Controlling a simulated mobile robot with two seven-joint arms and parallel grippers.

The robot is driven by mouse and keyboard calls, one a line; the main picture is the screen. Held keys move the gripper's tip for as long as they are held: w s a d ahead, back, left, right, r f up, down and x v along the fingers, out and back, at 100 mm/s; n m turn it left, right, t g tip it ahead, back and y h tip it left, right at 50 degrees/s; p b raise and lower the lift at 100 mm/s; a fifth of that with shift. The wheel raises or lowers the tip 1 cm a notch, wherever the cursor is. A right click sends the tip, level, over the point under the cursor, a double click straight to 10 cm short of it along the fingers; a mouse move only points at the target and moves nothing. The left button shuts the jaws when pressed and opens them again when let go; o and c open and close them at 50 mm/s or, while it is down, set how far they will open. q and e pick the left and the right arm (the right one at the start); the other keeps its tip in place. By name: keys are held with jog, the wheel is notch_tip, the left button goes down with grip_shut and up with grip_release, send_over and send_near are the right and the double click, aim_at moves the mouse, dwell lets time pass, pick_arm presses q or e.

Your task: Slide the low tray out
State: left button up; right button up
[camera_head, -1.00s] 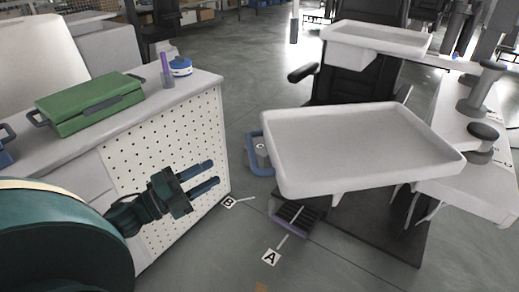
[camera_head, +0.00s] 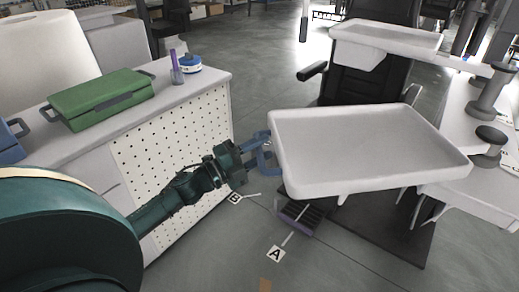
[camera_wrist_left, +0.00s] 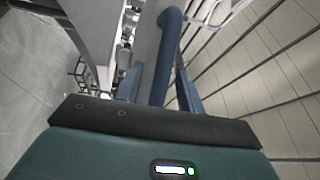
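A wide white tray (camera_head: 370,150) with a raised rim stands on the right in the head view, with a blue handle (camera_head: 266,160) on its left side. My left gripper (camera_head: 259,146) is at this handle. In the left wrist view, the blue handle bar (camera_wrist_left: 167,45) runs between the two fingers (camera_wrist_left: 158,88) of my left gripper. The fingers stand apart with the bar between them; I cannot tell whether either touches it. My right gripper is not in view.
A smaller white tray (camera_head: 390,36) sits behind, near a black chair (camera_head: 370,80). A pegboard-fronted bench (camera_head: 180,130) with a green case (camera_head: 100,98) stands left. A white worktop (camera_head: 490,180) is at the right. Floor markers A (camera_head: 275,254) and B (camera_head: 235,198) lie below.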

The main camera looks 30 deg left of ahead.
pick_arm(q)
jog(key=shift+c, duration=0.5)
grip_shut()
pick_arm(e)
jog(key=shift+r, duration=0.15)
pick_arm(q)
jog(key=shift+s, duration=0.1)
jog(key=shift+s+a, duration=0.15)
jog(key=shift+a, duration=0.15)
jog(key=s+a, duration=0.9)
jog(key=a, duration=0.1)
jog(key=shift+a+p, duration=0.25)
jog(key=shift+p, duration=0.15)
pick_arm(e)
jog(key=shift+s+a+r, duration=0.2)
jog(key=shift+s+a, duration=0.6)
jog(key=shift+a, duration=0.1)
